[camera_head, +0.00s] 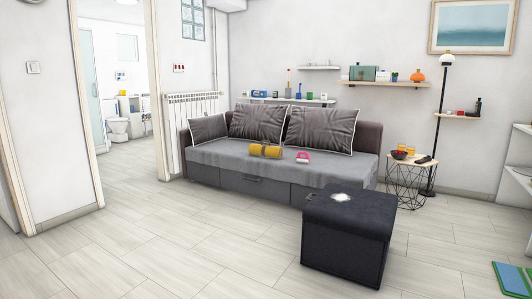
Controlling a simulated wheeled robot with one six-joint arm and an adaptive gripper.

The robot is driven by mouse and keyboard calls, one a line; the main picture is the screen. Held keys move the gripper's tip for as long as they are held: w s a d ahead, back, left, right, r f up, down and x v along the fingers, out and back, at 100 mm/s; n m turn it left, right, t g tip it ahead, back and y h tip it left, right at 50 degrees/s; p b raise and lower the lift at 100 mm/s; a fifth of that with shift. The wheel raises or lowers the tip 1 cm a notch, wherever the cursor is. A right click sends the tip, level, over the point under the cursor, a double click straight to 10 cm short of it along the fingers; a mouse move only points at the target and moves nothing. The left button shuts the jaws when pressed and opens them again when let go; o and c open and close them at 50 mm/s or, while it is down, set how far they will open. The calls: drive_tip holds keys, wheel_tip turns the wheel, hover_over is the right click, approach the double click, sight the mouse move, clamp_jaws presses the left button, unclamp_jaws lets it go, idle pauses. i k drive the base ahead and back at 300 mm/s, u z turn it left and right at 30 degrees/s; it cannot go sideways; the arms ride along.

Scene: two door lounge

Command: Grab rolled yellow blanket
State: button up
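The rolled yellow blanket (265,151) lies on the seat of the grey sofa (230,160), near its front edge and in front of the cushions. Dark bands show around the roll. It is across the room from me. My gripper does not show in this view.
A red-pink item (303,157) lies on the seat right of the blanket. A dark ottoman (347,245) stands in front of the sofa's right part. A wire side table (407,177) stands right of the sofa. The floor (190,235) is clear at the left and centre.

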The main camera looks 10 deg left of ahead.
sight(268, 151)
drive_tip(key=u, duration=1.1)
drive_tip(key=i, duration=6.75)
drive_tip(key=z, duration=3.45)
